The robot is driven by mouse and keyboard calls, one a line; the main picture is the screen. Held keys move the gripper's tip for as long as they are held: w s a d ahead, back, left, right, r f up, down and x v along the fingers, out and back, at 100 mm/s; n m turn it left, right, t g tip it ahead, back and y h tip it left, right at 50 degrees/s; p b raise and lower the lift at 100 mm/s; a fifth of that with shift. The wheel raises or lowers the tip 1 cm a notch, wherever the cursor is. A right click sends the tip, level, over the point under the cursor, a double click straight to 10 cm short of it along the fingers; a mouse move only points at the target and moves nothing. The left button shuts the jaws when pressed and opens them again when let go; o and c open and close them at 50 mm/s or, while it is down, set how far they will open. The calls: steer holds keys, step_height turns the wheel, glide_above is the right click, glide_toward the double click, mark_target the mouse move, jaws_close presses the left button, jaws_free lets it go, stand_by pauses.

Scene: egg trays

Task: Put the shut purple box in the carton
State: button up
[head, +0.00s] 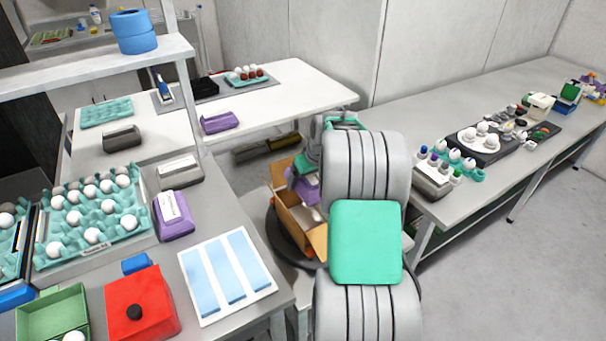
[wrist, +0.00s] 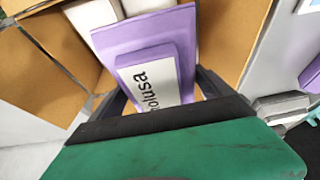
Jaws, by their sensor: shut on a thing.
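The shut purple box (wrist: 150,45) has a white label with dark lettering, and it fills the middle of the wrist view. My gripper (wrist: 160,88) is shut on it, with dark fingers at its two sides. The open cardboard carton (wrist: 235,40) has its brown walls and flaps around the box in that view. In the head view the carton (head: 291,222) stands between the tables. The purple box (head: 307,190) shows at its mouth, tilted, partly hidden by my arm. I cannot tell whether the box touches the carton's bottom.
Another purple box (head: 174,215) lies on the left table beside a teal egg tray (head: 98,252). A further purple box (head: 220,122) lies on the back table. A grey box (head: 433,182) stands at the right table's edge. Pale items (wrist: 92,18) show beyond the held box.

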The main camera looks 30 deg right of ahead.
step_height(320, 180, down, 14)
steer(key=b, duration=0.9)
steer(key=shift+a+f, duration=0.1)
steer(key=shift+a, duration=0.05)
steer(key=shift+f+b, duration=0.5)
steer(key=shift+f, duration=0.15)
stand_by(0.4)
steer(key=o, duration=0.9)
steer(key=shift+o, duration=0.5)
